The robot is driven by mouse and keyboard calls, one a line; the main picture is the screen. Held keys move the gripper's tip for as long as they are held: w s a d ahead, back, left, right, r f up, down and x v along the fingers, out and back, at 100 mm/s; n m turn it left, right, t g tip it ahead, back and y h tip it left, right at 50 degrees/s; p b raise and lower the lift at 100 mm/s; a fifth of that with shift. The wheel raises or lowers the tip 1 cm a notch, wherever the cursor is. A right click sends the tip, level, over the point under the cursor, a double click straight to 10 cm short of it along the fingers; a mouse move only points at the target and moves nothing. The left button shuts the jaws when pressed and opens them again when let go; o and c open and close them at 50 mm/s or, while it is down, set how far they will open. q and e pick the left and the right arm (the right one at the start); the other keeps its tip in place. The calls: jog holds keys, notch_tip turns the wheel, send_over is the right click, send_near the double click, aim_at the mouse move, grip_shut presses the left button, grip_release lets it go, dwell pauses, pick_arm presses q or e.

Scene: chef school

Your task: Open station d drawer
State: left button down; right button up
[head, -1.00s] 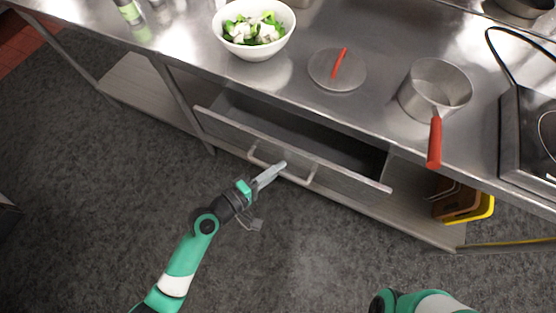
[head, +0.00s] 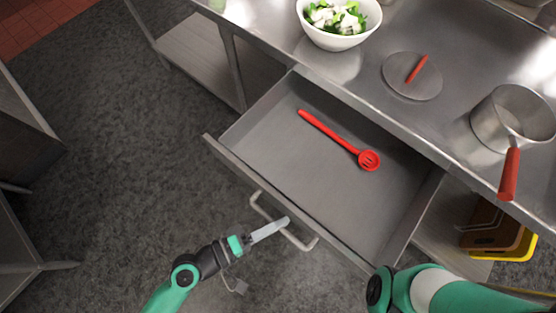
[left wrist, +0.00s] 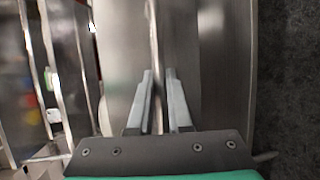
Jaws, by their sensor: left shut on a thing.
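The drawer (head: 262,108) stands well out from under the steel counter, and its inside shows. A red slotted spoon (head: 335,137) lies on the drawer's floor. The drawer's bar handle (head: 301,243) is on its front panel. My left gripper (head: 283,223) is at the handle, shut on it. In the left wrist view the handle bar (left wrist: 154,45) runs between the two pale fingers of my left gripper (left wrist: 158,80). Part of my right arm shows at the bottom right of the head view, but its gripper is out of sight.
On the counter are a white salad bowl (head: 339,39), a lid (head: 412,84) with a red handle, and a saucepan (head: 487,112) whose red handle juts past the edge. Cutting boards (head: 492,233) stand on the lower shelf. The floor (head: 120,160) left of the drawer is clear.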

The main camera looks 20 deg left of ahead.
pick_arm(q)
jog(key=shift+s, duration=0.15)
pick_arm(e)
jog(key=shift+a, duration=0.15)
pick_arm(q)
jog(key=c, duration=0.8)
grip_release()
jog(key=shift+c, duration=0.2)
